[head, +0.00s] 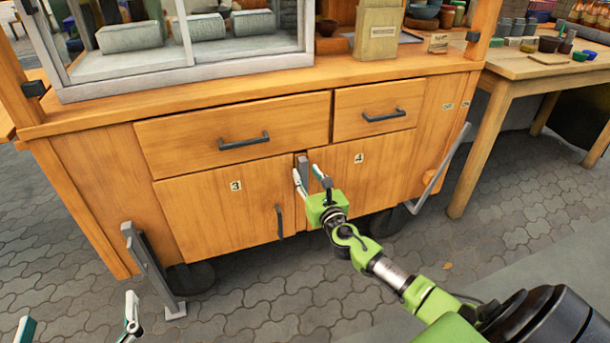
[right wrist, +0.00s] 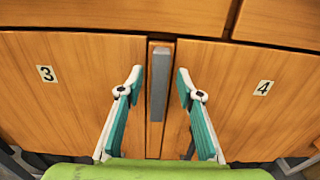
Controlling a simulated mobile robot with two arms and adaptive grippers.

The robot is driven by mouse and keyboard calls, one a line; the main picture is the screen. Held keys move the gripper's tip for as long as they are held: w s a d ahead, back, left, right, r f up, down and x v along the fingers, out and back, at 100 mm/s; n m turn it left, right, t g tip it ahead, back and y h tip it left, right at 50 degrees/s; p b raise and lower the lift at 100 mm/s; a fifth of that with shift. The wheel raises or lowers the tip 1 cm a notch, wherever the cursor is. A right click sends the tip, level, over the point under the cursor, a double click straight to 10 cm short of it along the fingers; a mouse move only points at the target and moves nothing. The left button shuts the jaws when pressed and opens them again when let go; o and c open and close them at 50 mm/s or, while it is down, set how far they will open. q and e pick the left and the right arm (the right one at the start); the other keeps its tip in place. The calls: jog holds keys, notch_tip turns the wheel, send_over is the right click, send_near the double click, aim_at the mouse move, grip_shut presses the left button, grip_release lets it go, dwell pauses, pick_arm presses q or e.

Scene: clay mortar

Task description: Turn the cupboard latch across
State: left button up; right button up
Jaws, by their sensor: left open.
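The cupboard latch (head: 302,162) is a grey upright bar on the narrow strip between door 3 (head: 205,205) and door 4 (head: 375,180). In the right wrist view the latch (right wrist: 159,85) stands vertical in the middle. My right gripper (head: 308,170) is in front of it, open. In the right wrist view its fingers (right wrist: 160,72) are on either side of the latch, with a visible gap on each side. My left gripper (head: 79,318) is open and empty at the bottom left, only its fingers showing, far from the cupboard doors.
Two drawers with dark handles (head: 244,140) are above the doors. Door 3 has a dark upright handle (head: 279,222). A grey metal leg (head: 150,268) juts out at the cupboard's left. A wooden table (head: 520,72) stands at the right. The paved floor in front is clear.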

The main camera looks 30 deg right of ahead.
pick_arm(q)
jog(key=shift+d+r+t+h, duration=0.15)
jog(key=shift+r+t+h, duration=0.4)
jog(key=shift+r, duration=0.8)
pick_arm(e)
jog(key=shift+x, duration=0.95)
grip_shut()
